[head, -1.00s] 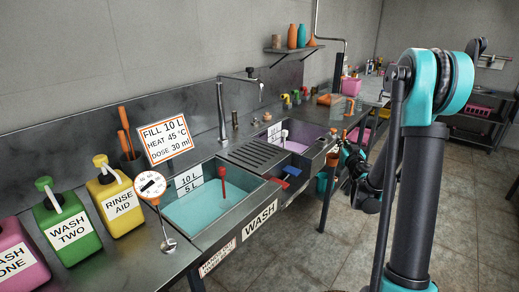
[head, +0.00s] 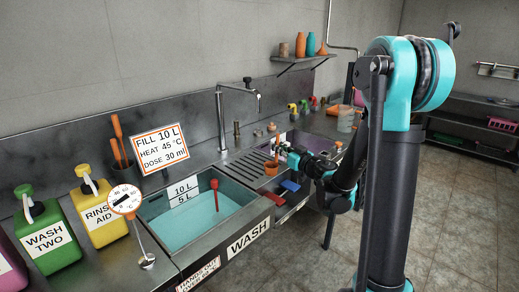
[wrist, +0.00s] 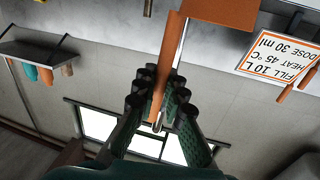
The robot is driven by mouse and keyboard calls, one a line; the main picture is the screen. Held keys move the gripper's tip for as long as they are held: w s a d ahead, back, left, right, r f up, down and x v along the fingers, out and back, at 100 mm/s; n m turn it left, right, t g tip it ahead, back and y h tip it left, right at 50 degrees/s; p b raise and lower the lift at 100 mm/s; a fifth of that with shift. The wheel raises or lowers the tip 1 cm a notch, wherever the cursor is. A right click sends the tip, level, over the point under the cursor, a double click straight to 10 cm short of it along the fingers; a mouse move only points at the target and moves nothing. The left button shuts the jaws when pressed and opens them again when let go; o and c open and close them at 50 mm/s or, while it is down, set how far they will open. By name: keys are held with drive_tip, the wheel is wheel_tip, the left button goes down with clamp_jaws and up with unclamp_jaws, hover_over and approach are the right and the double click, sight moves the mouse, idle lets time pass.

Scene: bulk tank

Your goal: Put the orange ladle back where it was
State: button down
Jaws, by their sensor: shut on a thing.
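My gripper (wrist: 160,85) is shut on the orange ladle (wrist: 168,55), with the orange handle between its dark ribbed fingers. A wider orange part, which looks like the ladle's cup, shows at the top of the wrist view. In the head view my gripper (head: 288,157) is over the ridged drainer area between the two basins. The orange ladle (head: 271,169) hangs there as a small orange cup shape at the gripper's left. I cannot tell whether it touches anything below. My arm hides part of the far basin.
The near basin (head: 165,245) holds blue-green liquid and a red-topped stick (head: 214,190). A dark holder (head: 124,174) with orange-handled tools stands at the back left, beside the sign (head: 160,147). A tall tap (head: 221,115) rises behind the drainer. Jugs and a dial thermometer (head: 124,200) stand left.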

drive_tip(key=w+a+f, duration=0.3)
drive_tip(key=w+a, duration=0.4)
drive_tip(key=w, duration=0.1)
drive_tip(key=shift+w+f, duration=0.25)
drive_tip(key=shift+f, duration=0.1)
drive_tip(key=c, duration=1.6)
unclamp_jaws()
